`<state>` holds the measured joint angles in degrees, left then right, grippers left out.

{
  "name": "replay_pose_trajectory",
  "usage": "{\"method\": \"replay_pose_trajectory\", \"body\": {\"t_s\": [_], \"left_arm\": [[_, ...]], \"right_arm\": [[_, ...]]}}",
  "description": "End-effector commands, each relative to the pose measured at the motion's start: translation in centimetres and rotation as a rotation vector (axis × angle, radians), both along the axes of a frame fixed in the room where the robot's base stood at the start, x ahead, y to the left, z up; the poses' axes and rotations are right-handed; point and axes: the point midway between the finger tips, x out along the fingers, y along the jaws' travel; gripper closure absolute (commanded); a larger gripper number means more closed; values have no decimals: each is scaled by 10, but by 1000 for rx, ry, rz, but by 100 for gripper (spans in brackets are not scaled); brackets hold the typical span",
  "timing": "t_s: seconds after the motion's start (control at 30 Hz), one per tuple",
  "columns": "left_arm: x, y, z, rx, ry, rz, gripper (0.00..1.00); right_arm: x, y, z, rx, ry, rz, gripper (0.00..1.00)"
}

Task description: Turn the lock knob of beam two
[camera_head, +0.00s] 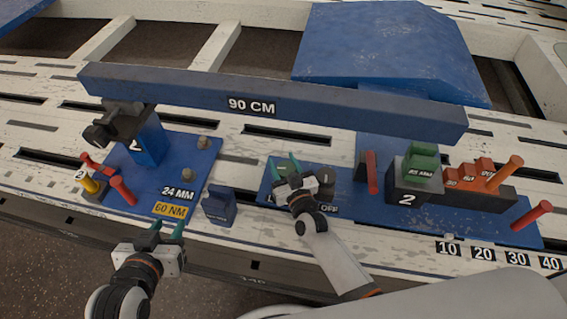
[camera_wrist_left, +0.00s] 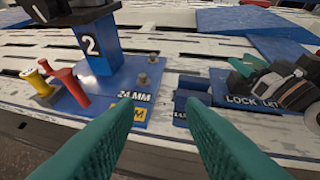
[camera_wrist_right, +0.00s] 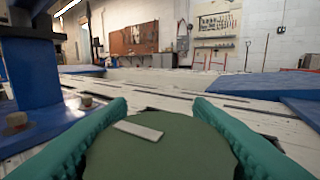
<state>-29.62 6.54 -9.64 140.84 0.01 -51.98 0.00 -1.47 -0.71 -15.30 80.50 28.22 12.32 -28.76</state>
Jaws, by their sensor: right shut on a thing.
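The long dark blue beam (camera_head: 180,92) marked 90 CM spans two supports. Its left support is a blue post (camera_head: 149,142), which shows a 2 in the left wrist view (camera_wrist_left: 98,58). Its right side is by a dark block (camera_head: 404,194) marked 2. My right gripper (camera_head: 287,165) is over the blue lock plate (camera_head: 265,186), whose lettering it partly covers. In the right wrist view its teal fingers are shut on a round dark green knob (camera_wrist_right: 160,150) with a pale mark. My left gripper (camera_head: 167,230) is open and empty in front of the bench's left plate.
The left plate (camera_head: 178,160) carries bolts, red and yellow handles, and 24 MM and 60 NM labels. A small blue block (camera_head: 219,207) stands between the plates. Orange pieces (camera_head: 470,173), a green piece (camera_head: 421,160) and red handles (camera_head: 531,215) stand at right.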

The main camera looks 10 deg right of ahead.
Motion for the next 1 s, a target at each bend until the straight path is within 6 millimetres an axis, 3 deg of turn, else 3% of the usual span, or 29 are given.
{"method": "replay_pose_trajectory", "body": {"t_s": [0.3, 0.67, 0.7, 0.8, 1.0], "left_arm": [[-43, 17, -31, 69, 308, 22, 64], [-48, 19, -36, 76, 340, 24, 64], [-48, 19, -36, 75, 339, 24, 64], [-48, 18, -36, 75, 339, 24, 64], [-48, 18, -36, 75, 338, 24, 64]], "right_arm": [[1, -2, 2, 1, -1, -98, 76], [0, -2, 1, -1, -1, -107, 76], [0, -2, 1, -1, -1, -107, 50], [0, -2, 1, 0, -1, -106, 34], [0, -2, 0, 0, 0, -105, 31]]}}
